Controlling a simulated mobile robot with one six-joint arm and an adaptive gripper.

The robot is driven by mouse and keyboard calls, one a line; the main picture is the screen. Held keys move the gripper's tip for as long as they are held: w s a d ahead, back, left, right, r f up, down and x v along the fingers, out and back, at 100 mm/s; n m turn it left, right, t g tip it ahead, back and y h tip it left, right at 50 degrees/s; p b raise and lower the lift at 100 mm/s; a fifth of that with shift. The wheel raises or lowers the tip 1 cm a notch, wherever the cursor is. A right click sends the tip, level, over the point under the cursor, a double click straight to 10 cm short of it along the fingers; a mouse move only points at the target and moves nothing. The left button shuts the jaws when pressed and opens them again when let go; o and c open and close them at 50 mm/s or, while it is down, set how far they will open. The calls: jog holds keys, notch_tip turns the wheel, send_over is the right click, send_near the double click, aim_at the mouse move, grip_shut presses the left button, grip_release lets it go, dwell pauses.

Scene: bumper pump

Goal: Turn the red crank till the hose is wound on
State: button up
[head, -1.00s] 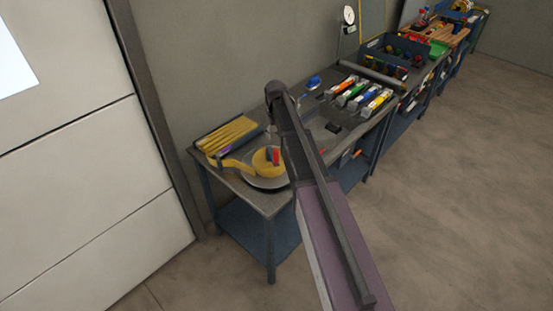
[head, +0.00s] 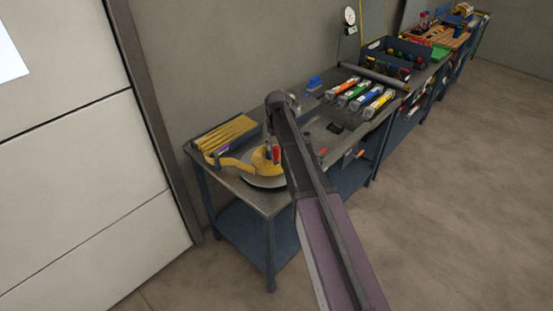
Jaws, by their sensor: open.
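The red crank (head: 276,152) stands up on top of the reel, close to the left side of my arm. The yellow hose (head: 232,163) is partly coiled on the reel. A flat loose length runs off to the left across the bench top. A round grey plate (head: 262,182) lies under the reel. My arm crosses the middle of the view and covers the reel's right side. I cannot make out my gripper; its jaws do not show.
The reel is near the left front corner of a grey workbench (head: 270,201). A tray of yellow sticks (head: 225,134) lies behind it. Several colored packs (head: 360,95) and a blue bin (head: 395,57) stand farther right. The floor (head: 440,190) to the right is clear.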

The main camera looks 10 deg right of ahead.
aim_at(276, 154)
jog(key=shift+f+b, duration=2.35)
jog(key=shift+f, duration=0.3)
jog(key=shift+d, duration=0.1)
grip_shut()
